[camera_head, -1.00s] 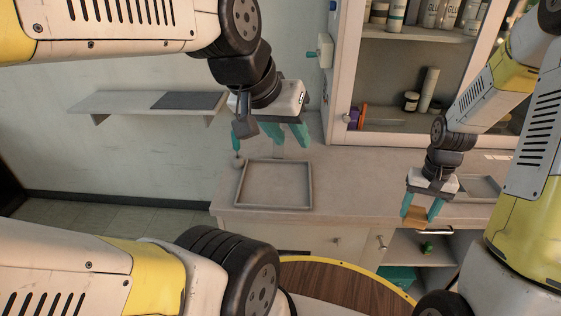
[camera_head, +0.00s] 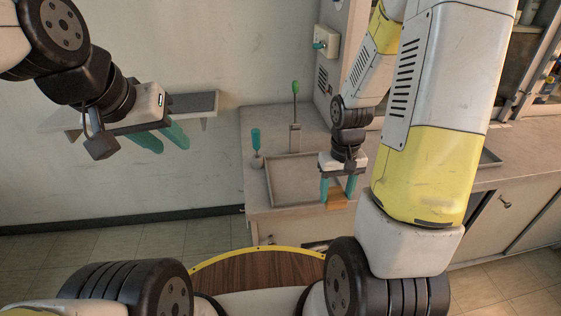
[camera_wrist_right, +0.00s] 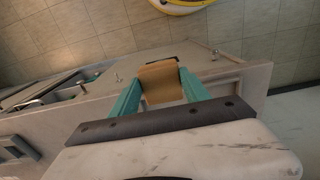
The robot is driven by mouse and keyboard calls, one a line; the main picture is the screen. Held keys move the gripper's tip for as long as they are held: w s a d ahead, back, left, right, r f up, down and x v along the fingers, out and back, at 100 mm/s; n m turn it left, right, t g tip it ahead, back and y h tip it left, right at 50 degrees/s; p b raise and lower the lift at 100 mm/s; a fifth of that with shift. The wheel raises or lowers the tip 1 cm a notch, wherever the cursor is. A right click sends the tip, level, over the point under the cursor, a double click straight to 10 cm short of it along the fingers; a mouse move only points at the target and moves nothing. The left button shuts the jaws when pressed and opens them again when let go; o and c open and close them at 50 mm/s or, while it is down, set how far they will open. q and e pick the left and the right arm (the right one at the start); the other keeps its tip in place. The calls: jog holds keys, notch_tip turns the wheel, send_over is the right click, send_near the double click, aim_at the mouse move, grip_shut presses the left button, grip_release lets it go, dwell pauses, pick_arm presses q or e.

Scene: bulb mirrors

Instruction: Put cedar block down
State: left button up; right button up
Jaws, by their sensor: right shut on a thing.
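The cedar block (camera_head: 337,199) is a small tan wooden block held between the teal fingers of my right gripper (camera_head: 338,192). In the right wrist view the block (camera_wrist_right: 160,84) sits between both fingertips, near the counter's edge. In the head view it appears at the front right of a shallow grey tray (camera_head: 290,178) on the counter. I cannot tell whether the block touches anything below. My left gripper (camera_head: 166,138) is empty, with its fingers apart, in front of the wall shelf at the left.
The counter (camera_head: 262,116) carries a teal-handled item (camera_head: 256,142) left of the tray and a green-topped rod (camera_head: 295,88) behind it. A grey wall shelf (camera_head: 205,103) is behind my left gripper. A glass-fronted cabinet (camera_head: 515,75) stands at the right.

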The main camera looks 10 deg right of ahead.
jog(key=w+a, duration=0.1)
jog(key=w, duration=0.3)
jog(key=w+a+f, duration=0.1)
jog(key=w+a, duration=0.1)
jog(key=w, duration=0.3)
jog(key=w+a, duration=0.2)
jog(key=w, duration=0.3)
jog(key=shift+w+a+f, duration=0.2)
jog(key=shift+a+f, duration=0.05)
jog(key=shift+f, duration=0.05)
jog(key=shift+s+f, duration=0.1)
jog(key=shift+f, duration=1.6)
jog(key=shift+f, duration=0.15)
jog(key=o, duration=1.4)
